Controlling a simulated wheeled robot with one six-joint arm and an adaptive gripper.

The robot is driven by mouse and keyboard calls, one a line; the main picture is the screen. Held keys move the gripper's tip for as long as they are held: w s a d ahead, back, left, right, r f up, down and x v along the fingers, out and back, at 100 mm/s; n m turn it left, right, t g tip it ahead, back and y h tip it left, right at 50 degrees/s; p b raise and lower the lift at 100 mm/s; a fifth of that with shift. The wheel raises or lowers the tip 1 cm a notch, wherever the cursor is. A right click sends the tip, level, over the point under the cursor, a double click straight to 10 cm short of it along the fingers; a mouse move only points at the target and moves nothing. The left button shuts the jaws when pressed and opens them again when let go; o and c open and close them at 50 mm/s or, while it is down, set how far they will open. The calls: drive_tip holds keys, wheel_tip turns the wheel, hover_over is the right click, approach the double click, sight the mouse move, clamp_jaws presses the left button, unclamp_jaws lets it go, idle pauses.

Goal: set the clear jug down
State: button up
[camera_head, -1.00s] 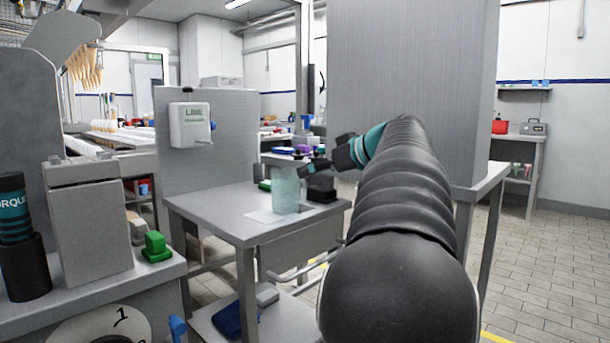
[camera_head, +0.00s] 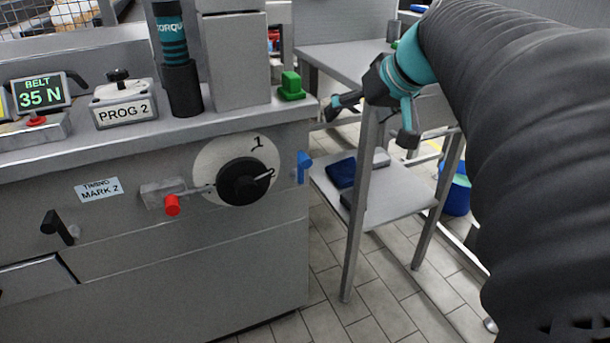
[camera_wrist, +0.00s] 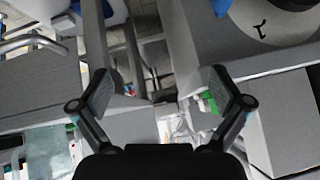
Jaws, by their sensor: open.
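My gripper (camera_head: 374,122) is open and empty, with its two fingers spread in front of the small grey table. In the wrist view my gripper (camera_wrist: 166,92) also shows both fingers wide apart with nothing between them. A pale, greenish, see-through shape at the lower left of the wrist view looks like the clear jug (camera_wrist: 62,150). It is apart from the fingers and cut by the gripper's lower parts, so I cannot tell its full outline. The jug does not show in the head view now.
At left stands a machine bench with a dial (camera_head: 244,181), a red knob (camera_head: 172,205) and a green block (camera_head: 291,87). A blue bucket (camera_head: 457,195) stands on the floor.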

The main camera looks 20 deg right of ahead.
drive_tip(key=s+a+f+g+h, duration=0.1)
drive_tip(key=s+a+f, duration=0.5)
drive_tip(key=s+f, duration=0.2)
drive_tip(key=s+a+f+g+h, duration=0.1)
drive_tip(key=s+a+f, duration=0.5)
drive_tip(key=f, duration=0.3)
drive_tip(key=shift+s+g, duration=0.3)
drive_tip(key=shift+s, duration=0.6)
drive_tip(key=shift+c, duration=0.2)
